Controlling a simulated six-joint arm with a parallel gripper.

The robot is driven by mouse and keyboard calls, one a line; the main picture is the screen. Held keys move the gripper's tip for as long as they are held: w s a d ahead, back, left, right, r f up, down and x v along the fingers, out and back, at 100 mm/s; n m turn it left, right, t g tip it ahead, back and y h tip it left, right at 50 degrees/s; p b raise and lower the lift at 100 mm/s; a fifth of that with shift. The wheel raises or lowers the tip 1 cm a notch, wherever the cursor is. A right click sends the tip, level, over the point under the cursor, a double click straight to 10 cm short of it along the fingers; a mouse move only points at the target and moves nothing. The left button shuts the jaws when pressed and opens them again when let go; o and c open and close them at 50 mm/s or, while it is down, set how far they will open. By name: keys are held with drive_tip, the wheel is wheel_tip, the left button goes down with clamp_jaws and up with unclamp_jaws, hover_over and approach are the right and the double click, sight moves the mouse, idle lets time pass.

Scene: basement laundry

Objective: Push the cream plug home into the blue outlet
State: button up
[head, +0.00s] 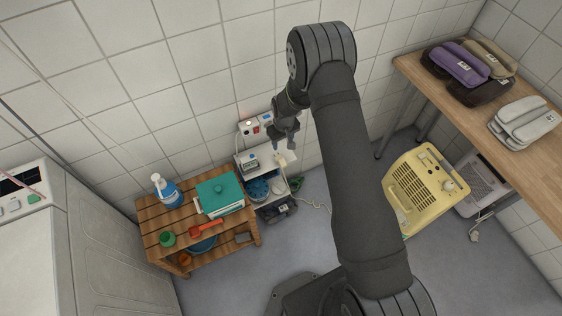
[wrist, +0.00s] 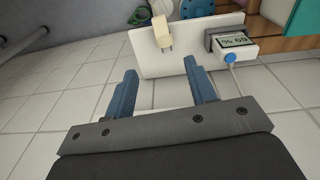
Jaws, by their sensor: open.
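The cream plug (head: 281,159) lies on a small white shelf (head: 267,156) by the wall. In the wrist view the plug (wrist: 161,34) lies near the shelf edge, its prongs pointing toward my gripper. My gripper (head: 285,145) is open and empty, close to the plug in the head view. In the wrist view its two blue-grey fingers (wrist: 160,70) are spread, with the plug beyond the tips and nothing between them. A small outlet with a bluish face (head: 267,118) is on the tiled wall, left of my gripper. The wrist view does not show it.
A white outlet with a red switch (head: 248,127) is beside it. A display device (wrist: 236,42) stands on the shelf. A wooden rack (head: 158,232) with a spray bottle (head: 167,191) stands left. A yellow appliance (head: 425,190) stands right. Bare floor (head: 235,285) lies in front.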

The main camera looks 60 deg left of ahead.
wheel_tip(320, 180, up, 2)
drive_tip(key=h, duration=0.1)
hover_over(282, 161)
drive_tip(key=f, duration=1.1)
drive_tip(key=shift+w+d, duration=0.2)
drive_tip(key=shift+w, duration=0.05)
drive_tip(key=shift+s+a+f, duration=0.1)
drive_tip(key=shift+a+f, duration=0.05)
drive_tip(key=shift+f, duration=1.35)
drive_tip(key=shift+s+a+f, duration=0.1)
drive_tip(key=shift+f, duration=1.4)
drive_tip(key=shift+c, duration=0.4)
drive_tip(key=c, duration=1)
